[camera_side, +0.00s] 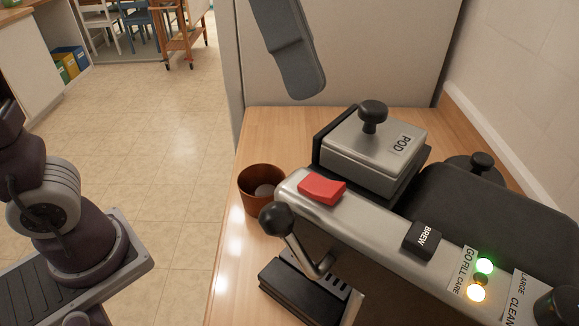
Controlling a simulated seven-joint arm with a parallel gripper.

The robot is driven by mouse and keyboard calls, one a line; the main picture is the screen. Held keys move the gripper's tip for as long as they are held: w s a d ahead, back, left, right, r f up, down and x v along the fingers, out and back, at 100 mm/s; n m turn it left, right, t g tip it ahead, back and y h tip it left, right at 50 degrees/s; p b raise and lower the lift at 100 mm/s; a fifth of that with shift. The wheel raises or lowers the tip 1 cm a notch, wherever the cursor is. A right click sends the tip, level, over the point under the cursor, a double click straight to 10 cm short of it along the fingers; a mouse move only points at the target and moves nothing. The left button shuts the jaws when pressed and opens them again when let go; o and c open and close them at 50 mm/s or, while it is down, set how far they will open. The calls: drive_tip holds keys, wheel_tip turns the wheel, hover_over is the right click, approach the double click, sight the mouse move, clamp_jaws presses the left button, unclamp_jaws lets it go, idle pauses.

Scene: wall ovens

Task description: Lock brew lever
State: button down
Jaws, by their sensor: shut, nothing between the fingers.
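A brew machine stands at right, with a POD lid (370,150) and a black block marked BREW (428,236). A lever with a black ball knob (276,218) sits at its left front corner. Its bent metal shaft (307,252) runs down and right from the knob. A red button (322,190) is on the top edge near the lever. A long grey rounded part, which looks like my gripper (303,84), hangs tilted from the top edge, above and behind the machine. It appears shut and empty, apart from the lever. Its upper part is out of frame.
A brown cup (262,183) stands on the wooden counter (277,129) left of the machine, close behind the lever knob. A black slotted tray (300,292) lies below the lever. Green (484,265) and yellow lights (476,293) glow. A pale panel (385,55) stands behind.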

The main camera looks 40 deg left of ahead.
hover_over(274, 203)
drive_tip(key=w+d, duration=0.3)
wheel_tip(274, 203, down, 6)
drive_tip(key=shift+w+d+f, duration=0.1)
drive_tip(key=shift+f, duration=0.1)
drive_tip(key=shift+s+a+f, duration=1)
drive_tip(key=shift+a+f, duration=0.15)
drive_tip(key=shift+a, duration=0.05)
drive_tip(key=shift+a, duration=0.1)
drive_tip(key=a, duration=0.1)
drive_tip(key=a+f+h, duration=0.1)
drive_tip(key=f, duration=0.1)
drive_tip(key=shift+s+a, duration=0.25)
drive_tip(key=shift+a, duration=0.15)
drive_tip(key=h, duration=0.3)
drive_tip(key=shift+a+f, duration=0.35)
drive_tip(key=shift+a, duration=0.05)
